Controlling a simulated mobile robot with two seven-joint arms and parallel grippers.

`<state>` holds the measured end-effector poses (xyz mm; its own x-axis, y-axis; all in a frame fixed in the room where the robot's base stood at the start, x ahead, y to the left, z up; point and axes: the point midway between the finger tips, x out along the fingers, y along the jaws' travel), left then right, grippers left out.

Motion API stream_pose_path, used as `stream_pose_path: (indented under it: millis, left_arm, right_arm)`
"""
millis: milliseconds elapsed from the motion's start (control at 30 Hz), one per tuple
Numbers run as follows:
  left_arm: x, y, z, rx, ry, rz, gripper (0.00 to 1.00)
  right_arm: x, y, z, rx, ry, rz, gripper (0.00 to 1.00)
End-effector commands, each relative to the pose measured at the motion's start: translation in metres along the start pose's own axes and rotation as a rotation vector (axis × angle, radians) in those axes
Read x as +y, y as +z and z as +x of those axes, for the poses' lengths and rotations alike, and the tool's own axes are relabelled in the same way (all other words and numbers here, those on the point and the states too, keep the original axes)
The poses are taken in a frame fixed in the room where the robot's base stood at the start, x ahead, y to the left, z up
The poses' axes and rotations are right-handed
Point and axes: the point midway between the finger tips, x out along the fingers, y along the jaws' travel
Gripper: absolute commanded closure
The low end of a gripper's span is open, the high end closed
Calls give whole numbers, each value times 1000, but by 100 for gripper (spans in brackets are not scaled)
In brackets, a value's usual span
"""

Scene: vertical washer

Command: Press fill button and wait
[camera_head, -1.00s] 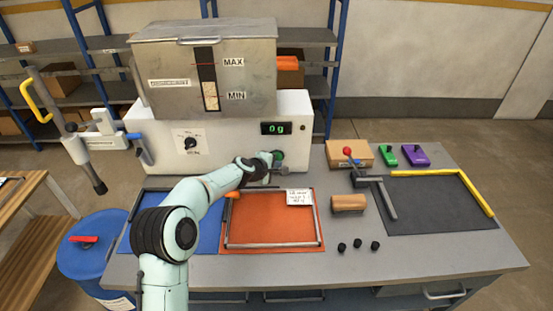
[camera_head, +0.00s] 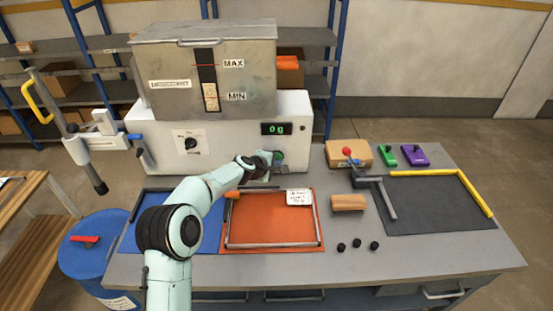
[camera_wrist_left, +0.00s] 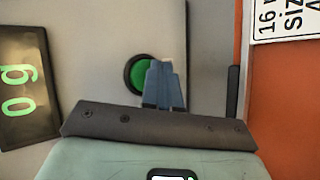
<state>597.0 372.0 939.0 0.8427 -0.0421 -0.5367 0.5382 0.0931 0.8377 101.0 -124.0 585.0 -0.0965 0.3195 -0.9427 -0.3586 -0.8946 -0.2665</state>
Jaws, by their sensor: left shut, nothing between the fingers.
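The green fill button (camera_head: 278,155) sits in a dark ring on the front of the white machine (camera_head: 225,135), below the display. It also shows in the left wrist view (camera_wrist_left: 141,76), partly covered by my fingers. My left gripper (camera_head: 272,160) is shut and empty, with its fingertips (camera_wrist_left: 163,66) over the right part of the button. I cannot tell whether they touch it. The display (camera_head: 276,128) reads "0 g" in green. The metal hopper (camera_head: 205,75) on top has a level window between MAX and MIN marks. My right gripper is not in view.
An orange mat (camera_head: 270,225) and a blue mat (camera_head: 205,235) lie in front of the machine. A wooden block (camera_head: 348,203), black knobs (camera_head: 357,243) and a cardboard box (camera_head: 348,151) are to the right. A blue barrel (camera_head: 90,260) stands at the left.

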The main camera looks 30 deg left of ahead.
Motion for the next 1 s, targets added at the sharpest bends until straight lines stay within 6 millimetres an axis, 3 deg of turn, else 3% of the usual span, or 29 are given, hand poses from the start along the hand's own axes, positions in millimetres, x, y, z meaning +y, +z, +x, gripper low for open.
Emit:
stream_pose_path:
  millis: [1000]
  left_arm:
    - [5, -6, 6, 2, 1, 0, 100]
  right_arm:
    - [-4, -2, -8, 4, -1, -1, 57]
